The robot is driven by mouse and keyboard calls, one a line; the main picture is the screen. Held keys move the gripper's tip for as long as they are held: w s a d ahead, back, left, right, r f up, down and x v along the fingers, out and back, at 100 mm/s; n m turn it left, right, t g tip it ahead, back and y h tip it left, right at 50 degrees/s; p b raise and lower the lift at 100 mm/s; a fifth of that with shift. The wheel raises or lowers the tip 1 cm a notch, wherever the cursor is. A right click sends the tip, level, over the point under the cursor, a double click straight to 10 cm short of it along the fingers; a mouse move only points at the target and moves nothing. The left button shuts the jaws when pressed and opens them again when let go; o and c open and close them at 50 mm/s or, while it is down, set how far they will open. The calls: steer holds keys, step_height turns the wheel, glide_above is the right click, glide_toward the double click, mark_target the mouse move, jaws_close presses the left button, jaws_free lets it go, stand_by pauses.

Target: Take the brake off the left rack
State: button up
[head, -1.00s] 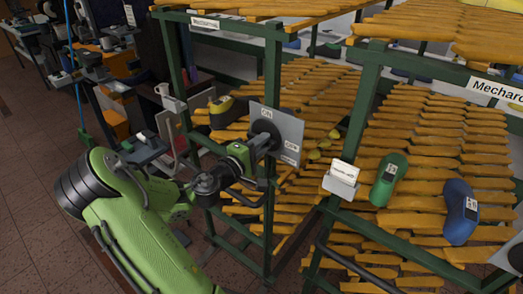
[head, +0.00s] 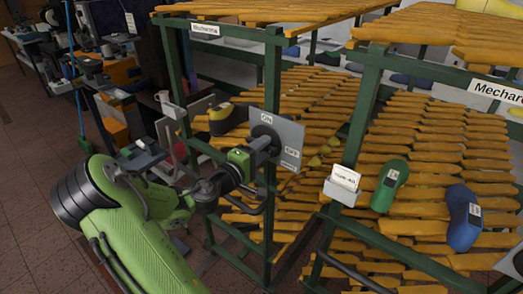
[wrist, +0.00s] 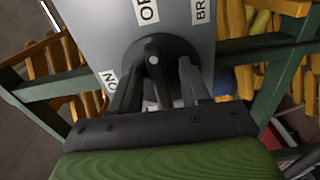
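The left rack (head: 272,85) is a green frame loaded with orange shoe lasts. A grey brake plate (head: 291,135) sits on its front post, with ON and OFF labels and a round black dial. In the wrist view the plate (wrist: 95,25) also carries a label, partly cut off, starting "BR". A dark lever with a white dot (wrist: 153,60) stands out from the dial. My gripper (wrist: 157,80) is at the dial, one finger on each side of the lever, with gaps seeming to show beside it. In the head view my gripper (head: 262,145) partly hides the dial.
A second green rack (head: 365,90) stands to the right, with a card holder (head: 342,188), a green last (head: 389,187) and a blue last (head: 463,217). A yellow and black last (head: 226,118) lies on the left rack. Tiled floor (head: 40,200) is open at left.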

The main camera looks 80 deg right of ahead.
steer(key=b+v, duration=0.2)
steer(key=v, duration=1.3)
steer(key=shift+w+a, duration=0.2)
steer(key=shift+a, duration=0.15)
